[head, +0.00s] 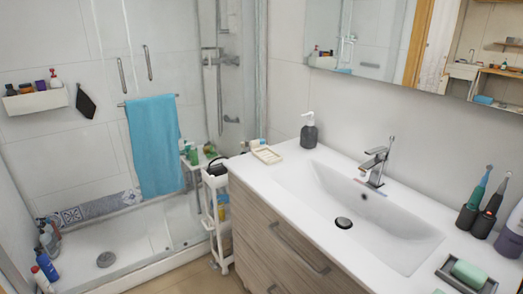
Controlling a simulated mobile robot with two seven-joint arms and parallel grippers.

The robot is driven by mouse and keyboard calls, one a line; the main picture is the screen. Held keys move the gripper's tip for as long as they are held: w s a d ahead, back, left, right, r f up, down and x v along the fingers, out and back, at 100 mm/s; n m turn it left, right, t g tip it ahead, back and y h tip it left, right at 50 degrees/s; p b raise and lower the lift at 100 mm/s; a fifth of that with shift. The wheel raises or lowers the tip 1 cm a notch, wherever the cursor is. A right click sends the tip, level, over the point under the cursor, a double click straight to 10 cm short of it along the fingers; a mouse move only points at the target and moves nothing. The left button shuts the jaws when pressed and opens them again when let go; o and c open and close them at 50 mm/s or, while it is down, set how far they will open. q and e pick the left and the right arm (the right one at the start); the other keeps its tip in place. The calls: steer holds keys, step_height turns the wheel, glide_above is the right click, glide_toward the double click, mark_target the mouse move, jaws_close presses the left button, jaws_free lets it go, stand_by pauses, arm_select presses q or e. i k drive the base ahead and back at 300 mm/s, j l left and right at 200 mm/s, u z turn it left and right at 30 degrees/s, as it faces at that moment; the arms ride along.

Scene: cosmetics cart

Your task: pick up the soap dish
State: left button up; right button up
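A cream, slotted rectangular dish (266,155) that looks like a soap dish lies at the far left end of the white counter. A dark grey tray (452,281) with a green bar, seemingly soap, sits at the counter's near right corner, partly cut by the frame's bottom edge. I cannot tell which of the two is the soap dish. Neither of my grippers is in view.
A dark soap pump (309,133) stands near the cream dish. The sink basin (375,222) with its chrome faucet (374,167) fills the counter's middle. Electric toothbrushes (469,205) stand at right. A narrow white cart (209,203) stands left of the drawers.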

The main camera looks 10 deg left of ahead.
mark_target(266, 155)
steer(key=i+j, duration=0.2)
steer(key=j, duration=0.15)
steer(key=i+j+z, duration=0.1)
steer(key=i+j, duration=0.3)
steer(key=j, duration=0.25)
steer(key=i+j+z, duration=0.15)
steer(key=j, duration=0.2)
steer(key=i+j, duration=0.25)
steer(key=j+z, duration=0.05)
steer(key=j, duration=0.05)
